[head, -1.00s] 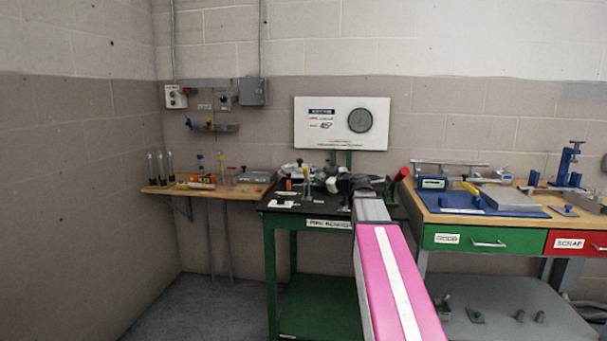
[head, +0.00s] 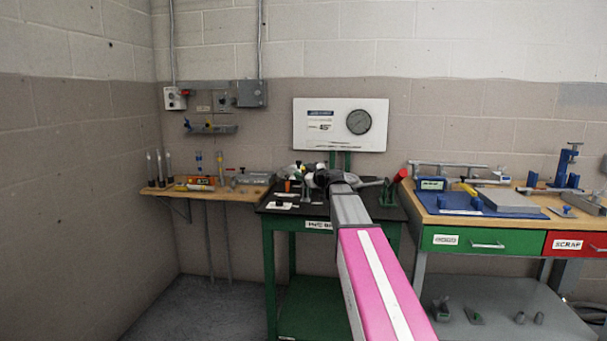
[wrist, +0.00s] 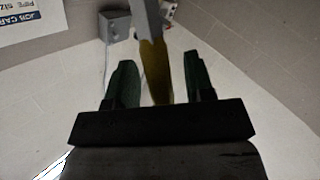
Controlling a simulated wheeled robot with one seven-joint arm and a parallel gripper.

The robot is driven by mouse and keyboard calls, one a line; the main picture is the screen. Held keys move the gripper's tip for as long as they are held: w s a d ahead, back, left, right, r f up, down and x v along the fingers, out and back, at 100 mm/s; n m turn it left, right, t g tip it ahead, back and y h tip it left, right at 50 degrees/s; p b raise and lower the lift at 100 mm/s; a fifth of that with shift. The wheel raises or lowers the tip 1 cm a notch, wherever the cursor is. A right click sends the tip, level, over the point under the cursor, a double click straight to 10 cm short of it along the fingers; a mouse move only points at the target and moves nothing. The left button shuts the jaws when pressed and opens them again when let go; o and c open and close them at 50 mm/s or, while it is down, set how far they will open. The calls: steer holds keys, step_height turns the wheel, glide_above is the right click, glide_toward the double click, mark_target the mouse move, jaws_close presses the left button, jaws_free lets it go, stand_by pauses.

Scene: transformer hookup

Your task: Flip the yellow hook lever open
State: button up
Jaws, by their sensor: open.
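In the wrist view a yellow, dark-shaded lever (wrist: 155,68) with a grey upper end lies between my fingers. I take it to be the hook lever. My gripper (wrist: 160,72) is open, with one dark green finger on each side of the lever. Gaps show on both sides, and I see no clear contact. In the head view my gripper (head: 312,181) is small and dark over the green-framed table (head: 270,226). My arm and the crowded parts there hide the lever, and its hook cannot be made out.
A white board with a round gauge (head: 359,122) stands behind the table. A wooden shelf (head: 205,194) with tubes and small parts is at left. A workbench with a blue mat (head: 485,208) and green drawer (head: 470,238) is at right. The floor at left is clear.

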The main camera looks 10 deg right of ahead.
jaws_close()
steer(key=shift+s+a+f+n+t+y, duration=0.15)
steer(key=shift+s+f+n+t+y, duration=0.35)
steer(key=shift+n, duration=0.35)
steer(key=shift+s+a+f+n+t+y, duration=0.15)
steer(key=shift+s+f+n+t+y, duration=0.3)
steer(key=shift+n, duration=0.4)
jaws_free()
steer(key=r+v, duration=0.3)
steer(key=v, duration=1.1)
steer(key=shift+s+d+f, duration=0.3)
steer(key=shift+s, duration=0.3)
